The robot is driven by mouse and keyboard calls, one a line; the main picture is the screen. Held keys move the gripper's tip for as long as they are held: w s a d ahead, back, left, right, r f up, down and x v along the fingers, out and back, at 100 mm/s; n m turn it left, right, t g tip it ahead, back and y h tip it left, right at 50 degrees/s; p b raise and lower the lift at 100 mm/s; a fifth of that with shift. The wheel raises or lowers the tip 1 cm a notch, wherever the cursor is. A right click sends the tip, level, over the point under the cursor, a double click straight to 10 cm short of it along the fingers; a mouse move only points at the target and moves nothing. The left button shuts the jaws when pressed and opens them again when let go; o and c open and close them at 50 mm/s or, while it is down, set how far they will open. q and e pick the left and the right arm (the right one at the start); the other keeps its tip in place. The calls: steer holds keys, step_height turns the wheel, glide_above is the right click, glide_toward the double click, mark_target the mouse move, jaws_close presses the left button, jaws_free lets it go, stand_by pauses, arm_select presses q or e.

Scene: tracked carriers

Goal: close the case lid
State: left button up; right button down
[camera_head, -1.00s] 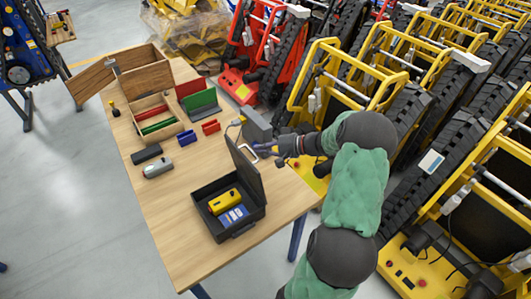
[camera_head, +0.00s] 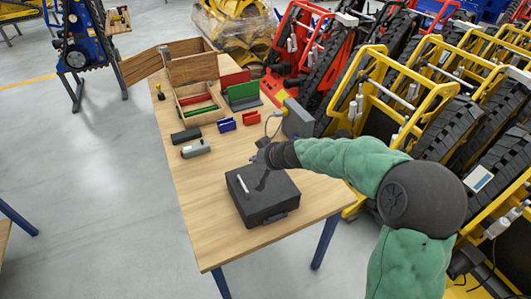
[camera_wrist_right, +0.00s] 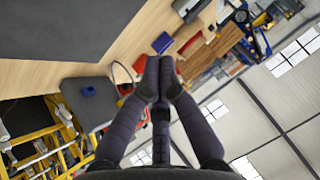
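The dark grey case (camera_head: 275,212) stands on the wooden table (camera_head: 205,235) near its front end. Its lid (camera_head: 262,190) lies flat over it and hides the inside. A thin pale bar (camera_head: 242,184) shows on top of the lid. My right gripper (camera_head: 262,160) is just above the lid's far edge; contact cannot be told. In the right wrist view its fingertips (camera_wrist_right: 160,64) meet with nothing visible between them, and the flat dark lid (camera_wrist_right: 70,25) is at upper left. My left gripper is not in view.
Behind the case are a black block (camera_head: 186,137), a grey device (camera_head: 196,149), a blue holder (camera_head: 226,125), a red holder (camera_head: 251,118) and an open wooden box (camera_head: 198,105). A grey box with a cable (camera_head: 298,120) stands at the right edge. Yellow carriers crowd the right.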

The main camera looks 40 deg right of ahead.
mark_target(244, 186)
steer(key=shift+w+a+f+n+g+h+p, duration=0.1)
steer(key=shift+w+a+f+n+h+p, duration=0.2)
steer(key=shift+a+f, duration=0.7)
steer(key=shift+w+a+f+n+g+h+p, duration=0.2)
steer(key=shift+a+f+h, duration=0.35)
steer(key=shift+f, duration=0.6)
steer(key=shift+w+a+f+n+h+p, duration=0.1)
steer(key=shift+a+f+n+h+p, duration=0.2)
steer(key=shift+a+f, duration=0.75)
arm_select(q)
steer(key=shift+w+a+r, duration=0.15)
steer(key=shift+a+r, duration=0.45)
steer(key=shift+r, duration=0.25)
arm_select(e)
steer(key=shift+w+a+f, duration=0.1)
steer(key=shift+a+f, duration=0.1)
steer(key=shift+f, duration=0.4)
steer(key=shift+w+a+f, duration=0.1)
steer(key=shift+a+f, duration=0.1)
steer(key=shift+f, duration=0.4)
